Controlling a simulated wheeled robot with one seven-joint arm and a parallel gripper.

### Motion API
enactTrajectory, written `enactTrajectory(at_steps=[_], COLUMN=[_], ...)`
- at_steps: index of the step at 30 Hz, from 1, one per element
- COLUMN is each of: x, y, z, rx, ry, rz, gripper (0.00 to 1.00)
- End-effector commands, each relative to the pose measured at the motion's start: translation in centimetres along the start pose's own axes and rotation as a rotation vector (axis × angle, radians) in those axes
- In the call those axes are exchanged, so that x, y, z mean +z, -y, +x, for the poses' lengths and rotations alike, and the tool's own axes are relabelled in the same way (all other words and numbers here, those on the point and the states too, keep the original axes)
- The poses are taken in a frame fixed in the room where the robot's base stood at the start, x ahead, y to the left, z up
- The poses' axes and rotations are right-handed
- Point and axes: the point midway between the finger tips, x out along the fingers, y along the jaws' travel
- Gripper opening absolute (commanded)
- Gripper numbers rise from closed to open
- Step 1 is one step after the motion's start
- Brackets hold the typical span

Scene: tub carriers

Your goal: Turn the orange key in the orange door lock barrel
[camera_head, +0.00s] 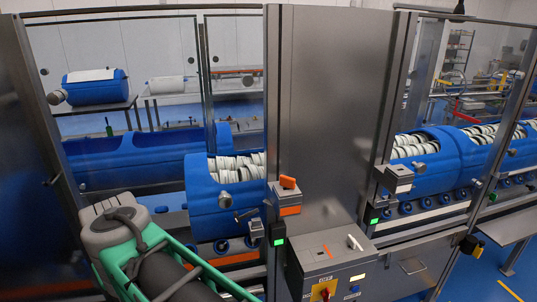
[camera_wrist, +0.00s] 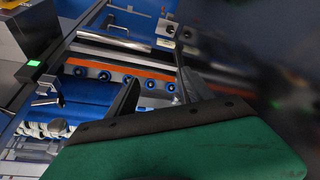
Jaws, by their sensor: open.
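The orange key (camera_head: 288,182) stands on top of a small metal lock box with an orange band (camera_head: 290,211), taken to be the orange door lock barrel. The box is mounted on the steel post in the middle of the head view. The key looks seated in the top, but how far it is turned is not clear. In the wrist view my gripper (camera_wrist: 160,62) has its two dark fingers spread with nothing between them. My arm shows at lower left in the head view, left of the lock; the fingertips are not clear there. I cannot identify the key in the wrist view.
A control box (camera_head: 325,262) with a white handle and a red-yellow switch stands below right of the lock. A second lock box (camera_head: 399,178) is on the right post. A blue tub (camera_head: 215,205) with white rings lies behind the door frame, left of the lock.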

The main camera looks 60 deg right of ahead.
Motion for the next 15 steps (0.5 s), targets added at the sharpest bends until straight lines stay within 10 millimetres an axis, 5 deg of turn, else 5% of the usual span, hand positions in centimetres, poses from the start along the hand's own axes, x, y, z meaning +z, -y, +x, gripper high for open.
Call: enactTrajectory(at_steps=[3, 6, 9, 12, 15], x=[-5.1, -6.8, -6.4, -4.7, -3.1], y=[-10.6, -19.9, -28.6, -35.0, -38.6], z=[-3.0, -5.8, -8.8, -11.1, -12.5], rx=[0.158, 0.275, 0.366, 0.424, 0.45], ry=[0.018, 0.039, 0.055, 0.059, 0.055], rz=[0.282, 0.538, 0.798, 1.018, 1.159], gripper=[0.69, 0.69, 0.69, 0.69, 0.69])
